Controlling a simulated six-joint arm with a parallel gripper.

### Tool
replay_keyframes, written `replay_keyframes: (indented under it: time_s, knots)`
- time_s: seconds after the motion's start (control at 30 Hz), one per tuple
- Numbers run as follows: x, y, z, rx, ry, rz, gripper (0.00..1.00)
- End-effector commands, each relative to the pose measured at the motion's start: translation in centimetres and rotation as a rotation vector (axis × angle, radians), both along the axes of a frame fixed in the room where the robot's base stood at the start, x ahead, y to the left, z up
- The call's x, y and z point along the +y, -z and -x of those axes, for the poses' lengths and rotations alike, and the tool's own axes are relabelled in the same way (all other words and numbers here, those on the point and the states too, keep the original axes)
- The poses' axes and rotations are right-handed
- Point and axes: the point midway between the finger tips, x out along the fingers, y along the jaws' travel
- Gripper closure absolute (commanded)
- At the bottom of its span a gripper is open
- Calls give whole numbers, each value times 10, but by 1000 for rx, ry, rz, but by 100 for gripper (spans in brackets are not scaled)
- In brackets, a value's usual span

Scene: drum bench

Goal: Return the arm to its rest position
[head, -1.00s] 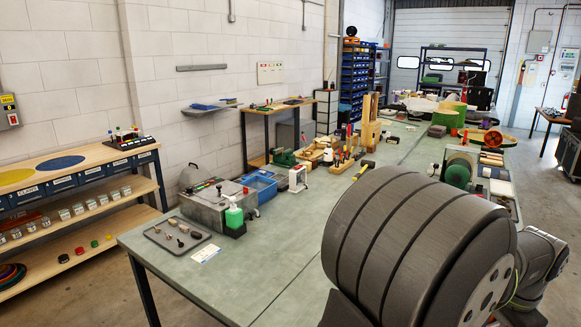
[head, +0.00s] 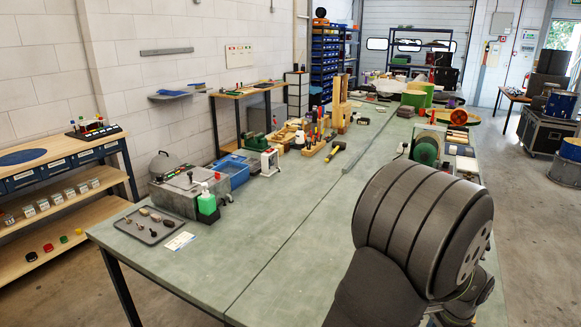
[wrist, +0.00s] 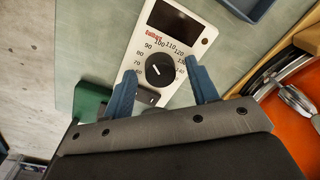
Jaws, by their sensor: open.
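My gripper (wrist: 160,72) shows in the wrist view as two blue fingers, spread apart with nothing held between them. Beyond the fingers lies a white device (wrist: 190,27) with a dark display and a black dial ringed by numbers; the gap between the fingers is over its dial. I cannot tell how far the fingertips are from it. In the head view my dark, ribbed arm fills the lower right, and my gripper is not visible there.
The long grey-green bench (head: 270,225) has clear room in its front middle. An orange surface (wrist: 290,105) is right of my fingers.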

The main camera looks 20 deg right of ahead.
Motion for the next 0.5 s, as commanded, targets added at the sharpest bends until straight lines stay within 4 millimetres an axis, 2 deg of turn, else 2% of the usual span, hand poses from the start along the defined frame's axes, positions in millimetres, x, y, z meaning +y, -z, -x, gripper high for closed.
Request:
replay_keyframes:
  time_s: [0.33, 0.5]
  knots:
    - [0, -3, 0, 0, -1, 0, 47]
    - [-1, -20, 1, -1, -10, 3, 47]
